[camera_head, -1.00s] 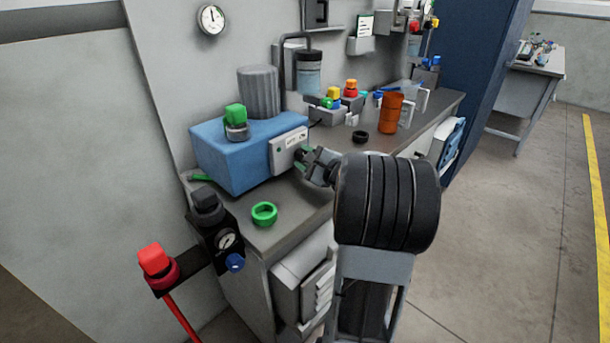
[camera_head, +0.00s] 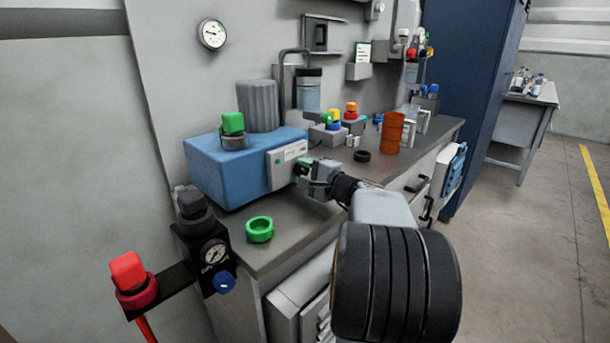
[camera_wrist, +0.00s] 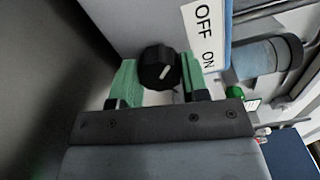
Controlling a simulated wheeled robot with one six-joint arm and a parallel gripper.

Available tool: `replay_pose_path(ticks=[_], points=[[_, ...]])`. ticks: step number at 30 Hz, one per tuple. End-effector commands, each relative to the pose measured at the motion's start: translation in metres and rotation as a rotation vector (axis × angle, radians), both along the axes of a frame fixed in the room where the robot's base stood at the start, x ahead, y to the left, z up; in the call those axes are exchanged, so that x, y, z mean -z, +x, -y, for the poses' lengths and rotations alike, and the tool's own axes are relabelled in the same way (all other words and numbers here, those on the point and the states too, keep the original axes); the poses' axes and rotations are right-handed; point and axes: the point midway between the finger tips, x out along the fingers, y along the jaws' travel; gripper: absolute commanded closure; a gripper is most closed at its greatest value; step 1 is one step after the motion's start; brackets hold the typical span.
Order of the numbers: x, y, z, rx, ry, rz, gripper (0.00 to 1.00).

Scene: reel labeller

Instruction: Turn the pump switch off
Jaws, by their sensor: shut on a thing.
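The blue pump box (camera_head: 225,170) stands on the bench with a pale switch panel (camera_head: 280,166) on its right end. In the wrist view the black switch knob (camera_wrist: 158,68) sits between the green fingertips of my gripper (camera_wrist: 160,85). The gripper is shut on the knob. A white label (camera_wrist: 207,35) beside it reads OFF and ON. The knob's short white mark slants toward the label side; I cannot tell exactly which word it meets. In the head view my gripper (camera_head: 303,172) is at the panel and hides the knob.
A green ring (camera_head: 259,230) lies on the bench front. A black ring (camera_head: 362,156) and an orange cup (camera_head: 392,133) stand to the right. A red button (camera_head: 127,270) and a regulator with a gauge (camera_head: 214,252) are at the near left. A round gauge (camera_head: 212,34) hangs on the wall.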

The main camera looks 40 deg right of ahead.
Motion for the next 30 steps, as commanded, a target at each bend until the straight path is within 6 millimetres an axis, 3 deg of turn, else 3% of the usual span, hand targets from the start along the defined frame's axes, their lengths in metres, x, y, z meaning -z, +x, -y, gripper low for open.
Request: replay_pose_path(ticks=[7,8,15,24,30], points=[[0.000,0.000,0.000,-0.001,-0.003,0.000,0.82],[0.000,0.000,0.000,-0.001,-0.003,0.000,0.55],[0.000,0.000,0.000,0.000,-0.001,-0.001,0.33],[0.000,-0.003,0.001,0.002,-0.001,0.000,0.33],[-0.001,-0.030,0.006,0.004,-0.002,0.001,0.33]])
